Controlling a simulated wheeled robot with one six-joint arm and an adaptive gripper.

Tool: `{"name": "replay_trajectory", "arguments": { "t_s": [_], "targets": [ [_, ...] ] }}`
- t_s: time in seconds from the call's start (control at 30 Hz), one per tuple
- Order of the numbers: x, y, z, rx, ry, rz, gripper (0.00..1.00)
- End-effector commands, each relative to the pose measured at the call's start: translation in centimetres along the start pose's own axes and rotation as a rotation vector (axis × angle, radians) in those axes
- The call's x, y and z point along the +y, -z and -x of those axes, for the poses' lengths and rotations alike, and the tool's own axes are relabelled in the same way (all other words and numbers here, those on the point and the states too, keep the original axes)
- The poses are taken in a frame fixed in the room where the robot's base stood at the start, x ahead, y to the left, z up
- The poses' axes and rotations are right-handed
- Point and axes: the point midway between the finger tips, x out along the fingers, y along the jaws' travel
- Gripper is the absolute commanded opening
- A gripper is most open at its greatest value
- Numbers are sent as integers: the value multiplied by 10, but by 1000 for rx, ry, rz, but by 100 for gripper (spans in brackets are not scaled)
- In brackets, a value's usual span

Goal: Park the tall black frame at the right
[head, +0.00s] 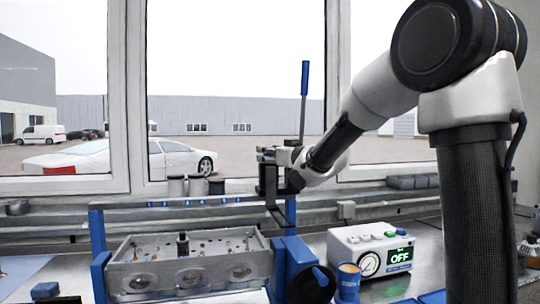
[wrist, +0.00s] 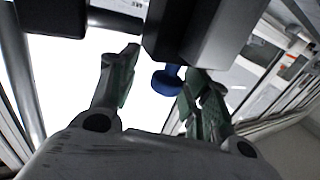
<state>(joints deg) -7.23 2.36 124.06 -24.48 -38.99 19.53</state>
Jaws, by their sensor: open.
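The tall black frame (head: 268,183) stands behind the right end of the grey engine block (head: 190,268) in the head view, partly hidden by my gripper. A lever with a blue handle (head: 305,78) rises beside it. My gripper (head: 268,155) is at the upper part of the frame. In the wrist view, my gripper (wrist: 160,68) has its two green-padded fingers spread apart. A blue knob (wrist: 165,82) and a dark block (wrist: 205,30), seemingly part of the frame, show at and beyond the finger gap. Whether the fingers touch them I cannot tell.
Blue posts (head: 97,240) flank the engine block. A white gauge box reading OFF (head: 370,250) and a blue cup (head: 348,283) stand to its right. Dark-topped canisters (head: 197,185) sit at the window ledge. Grey bins (head: 412,182) stand at the back right.

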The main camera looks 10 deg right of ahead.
Motion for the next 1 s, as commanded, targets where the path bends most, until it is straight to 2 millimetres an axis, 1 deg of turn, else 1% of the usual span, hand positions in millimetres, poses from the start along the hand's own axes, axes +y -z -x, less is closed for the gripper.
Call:
{"name": "replay_trajectory", "arguments": {
  "t_s": [0.17, 0.27, 0.37, 0.5, 0.6, 0.7, 0.83, 1.0],
  "targets": [
    [0, 0, 3, 1, 1, 1, 48],
    [0, 1, 15, 1, 1, 1, 48],
    [0, 2, 35, 3, 0, 1, 48],
    [1, 1, 68, 2, -2, 1, 48],
    [1, 1, 89, 2, -2, 1, 48],
    [2, 0, 105, 1, -3, 1, 48],
    [1, 0, 117, 1, -2, 0, 48],
    [1, 0, 121, 0, 0, 1, 48]
  ]
}}
